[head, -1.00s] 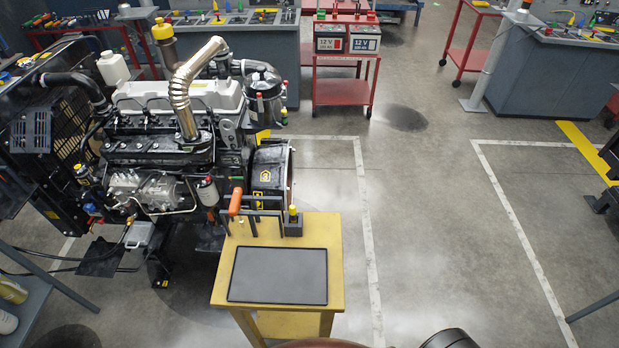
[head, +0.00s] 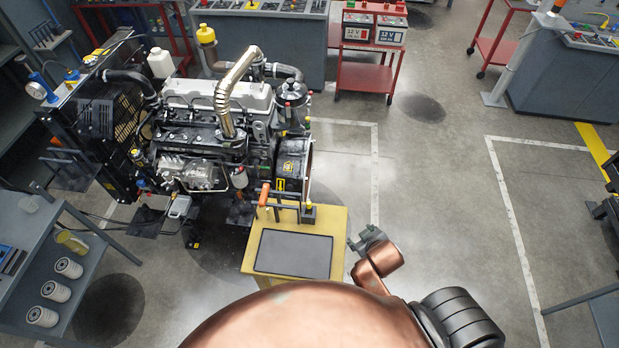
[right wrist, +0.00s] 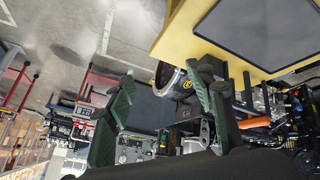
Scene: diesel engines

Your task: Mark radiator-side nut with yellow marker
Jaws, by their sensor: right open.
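The engine (head: 215,125) stands at left centre in the head view, with the dark radiator (head: 98,122) at its left end. The radiator-side nut is too small to make out. A yellow-topped marker (head: 308,206) stands upright in a small dark holder at the back right of the yellow stand (head: 252,258). My right gripper (head: 358,241) is just right of the stand, apart from the marker. In the right wrist view its two green fingers (right wrist: 160,76) are spread and empty. My left gripper is not in view.
A dark mat (head: 293,254) lies on the stand, with an orange-handled tool (head: 264,195) behind it. A grey shelf cart (head: 88,283) with white filters is at lower left. A red battery cart (head: 364,77) stands behind.

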